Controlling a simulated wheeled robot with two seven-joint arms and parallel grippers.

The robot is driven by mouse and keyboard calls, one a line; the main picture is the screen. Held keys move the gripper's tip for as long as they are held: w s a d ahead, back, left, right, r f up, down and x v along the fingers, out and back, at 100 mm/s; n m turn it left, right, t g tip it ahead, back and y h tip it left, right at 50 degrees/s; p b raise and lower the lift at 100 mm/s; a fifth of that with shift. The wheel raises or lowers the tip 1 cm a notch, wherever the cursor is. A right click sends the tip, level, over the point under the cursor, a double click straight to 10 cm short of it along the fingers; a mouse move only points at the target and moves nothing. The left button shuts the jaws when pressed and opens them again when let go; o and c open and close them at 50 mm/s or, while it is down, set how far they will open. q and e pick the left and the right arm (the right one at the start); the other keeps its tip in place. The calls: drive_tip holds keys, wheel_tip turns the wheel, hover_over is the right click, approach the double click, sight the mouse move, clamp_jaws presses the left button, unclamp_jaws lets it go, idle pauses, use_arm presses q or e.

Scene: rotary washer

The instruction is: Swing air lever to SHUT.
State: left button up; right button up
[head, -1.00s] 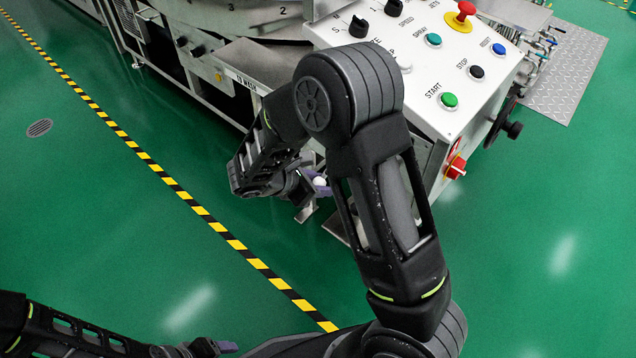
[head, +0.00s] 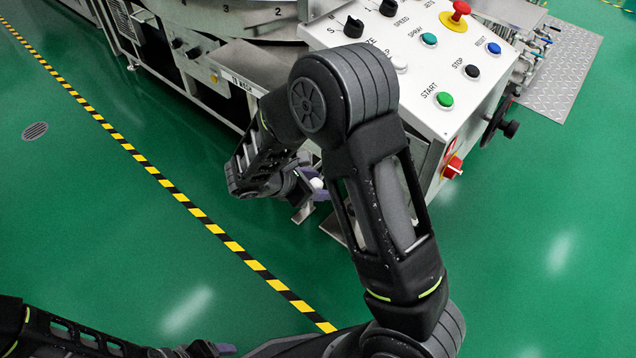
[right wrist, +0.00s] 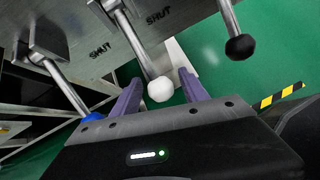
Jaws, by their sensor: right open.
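A lever with a white ball knob (right wrist: 161,90) hangs from a metal panel (right wrist: 85,35) in the right wrist view. My right gripper (right wrist: 160,79) is open, its two purple fingers either side of the white knob with gaps. The word SHUT is printed beside this lever and beside a lever with a blue end (right wrist: 92,117) on the left. No label reading air is visible. In the head view, my right gripper (head: 312,189) is at the machine's lower front, partly hidden by my arm.
A lever with a black knob (right wrist: 240,47) hangs to the right of the white one. The sloped control panel (head: 420,95) with several buttons and a red stop knob (head: 460,10) is above my right gripper. A red switch (head: 453,167) is on the machine's side. Green floor is clear in front.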

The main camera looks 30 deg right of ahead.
drive_tip(key=p+v, duration=0.2)
drive_tip(key=v, duration=0.5)
drive_tip(key=shift+a+r, duration=0.25)
drive_tip(key=shift+r, duration=0.05)
